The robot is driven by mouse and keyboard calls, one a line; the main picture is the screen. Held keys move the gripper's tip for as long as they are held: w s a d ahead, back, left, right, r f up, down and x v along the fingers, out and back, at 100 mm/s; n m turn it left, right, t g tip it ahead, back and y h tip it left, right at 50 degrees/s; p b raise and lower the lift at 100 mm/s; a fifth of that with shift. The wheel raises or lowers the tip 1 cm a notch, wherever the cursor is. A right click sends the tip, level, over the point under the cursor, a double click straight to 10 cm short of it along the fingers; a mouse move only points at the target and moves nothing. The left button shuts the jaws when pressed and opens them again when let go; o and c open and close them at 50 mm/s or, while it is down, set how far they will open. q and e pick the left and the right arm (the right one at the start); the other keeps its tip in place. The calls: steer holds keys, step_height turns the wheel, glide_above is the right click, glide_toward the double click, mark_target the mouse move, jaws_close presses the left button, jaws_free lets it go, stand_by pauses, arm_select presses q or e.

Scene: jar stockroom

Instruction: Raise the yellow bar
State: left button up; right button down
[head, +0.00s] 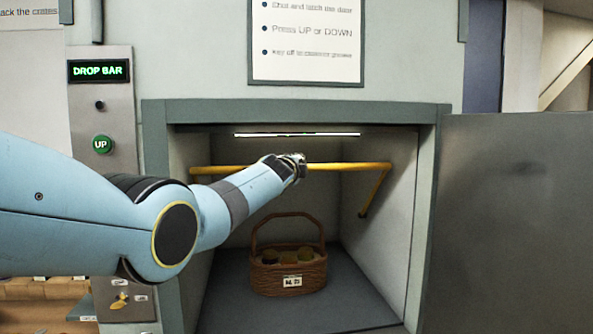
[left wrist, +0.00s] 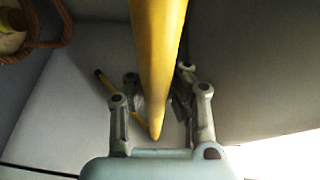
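The yellow bar (head: 335,166) runs level across the open lift compartment, with its right end bending back to the side wall. My left arm reaches in from the left, and my left gripper (head: 293,167) is at the middle of the bar. In the left wrist view the bar (left wrist: 158,50) passes between the fingers of my left gripper (left wrist: 158,85). The finger pads lie close against both sides of it, so the gripper looks shut on the bar. My right gripper is not in view.
A wicker basket (head: 290,277) with jars stands on the compartment floor below the bar. A grey door (head: 515,220) stands open at the right. At the left, a panel has a lit "DROP BAR" display (head: 98,71), a green UP button (head: 102,144) and a yellow key (head: 119,301).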

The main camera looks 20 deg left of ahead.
arm_select(q)
steer(key=o, duration=0.8)
steer(key=shift+s+d+r, duration=0.15)
steer(key=shift+s+r, duration=0.2)
steer(key=shift+r, duration=0.05)
steer(key=shift+c, duration=0.2)
steer(key=shift+f, duration=0.2)
steer(key=shift+s, duration=0.7)
steer(key=s+d, duration=0.2)
steer(key=s, duration=0.8)
steer(key=shift+s+r, duration=0.15)
steer(key=shift+r, duration=0.2)
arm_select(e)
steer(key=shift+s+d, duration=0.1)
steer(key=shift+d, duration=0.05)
